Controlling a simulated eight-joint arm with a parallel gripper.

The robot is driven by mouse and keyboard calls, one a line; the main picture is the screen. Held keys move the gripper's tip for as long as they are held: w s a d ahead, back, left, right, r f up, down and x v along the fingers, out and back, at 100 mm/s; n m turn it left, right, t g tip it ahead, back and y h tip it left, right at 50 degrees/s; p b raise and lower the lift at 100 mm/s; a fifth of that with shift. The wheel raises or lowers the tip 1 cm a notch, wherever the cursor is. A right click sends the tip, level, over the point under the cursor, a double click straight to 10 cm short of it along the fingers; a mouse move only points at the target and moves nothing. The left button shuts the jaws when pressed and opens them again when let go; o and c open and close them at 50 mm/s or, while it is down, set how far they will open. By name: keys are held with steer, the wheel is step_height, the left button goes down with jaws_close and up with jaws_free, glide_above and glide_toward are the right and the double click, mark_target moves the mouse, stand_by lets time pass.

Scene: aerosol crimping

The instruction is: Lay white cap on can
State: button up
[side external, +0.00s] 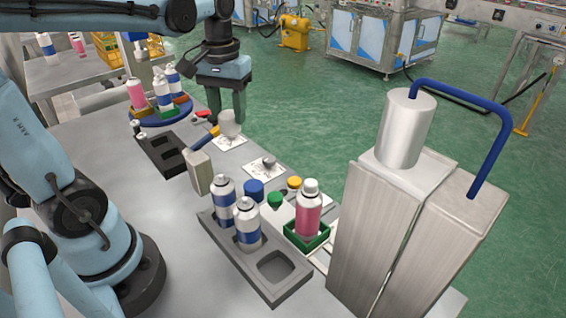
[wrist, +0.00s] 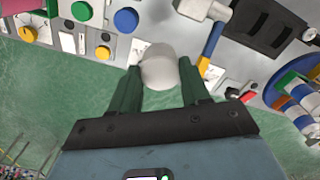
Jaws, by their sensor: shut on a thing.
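My gripper (side external: 229,112) is shut on a white cap (side external: 229,126), pointing down at the far side of the bench. In the wrist view the cap (wrist: 160,68) sits between the two dark green fingers (wrist: 160,80). A pink can (side external: 308,218) with a pale top stands upright in a green square holder (side external: 310,245), well nearer the camera and right of my gripper. Two blue and white cans, one (side external: 223,197) behind the other (side external: 247,225), stand upright in a grey tray (side external: 283,290). The cap is apart from all these cans.
A large metal machine (side external: 385,235) with a blue pipe stands at right. A round blue stand (side external: 160,116) with several cans is at back left. A dark tray (side external: 160,150) lies near it.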

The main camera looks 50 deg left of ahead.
step_height(320, 180, up, 9)
steer(key=d, duration=0.1)
steer(key=m, duration=0.6)
glide_above(311, 183)
step_height(311, 183, down, 4)
steer(key=shift+r, duration=0.25)
steer(key=shift+f, duration=3)
steer(key=shift+f, duration=0.15)
steer(key=o, duration=0.8)
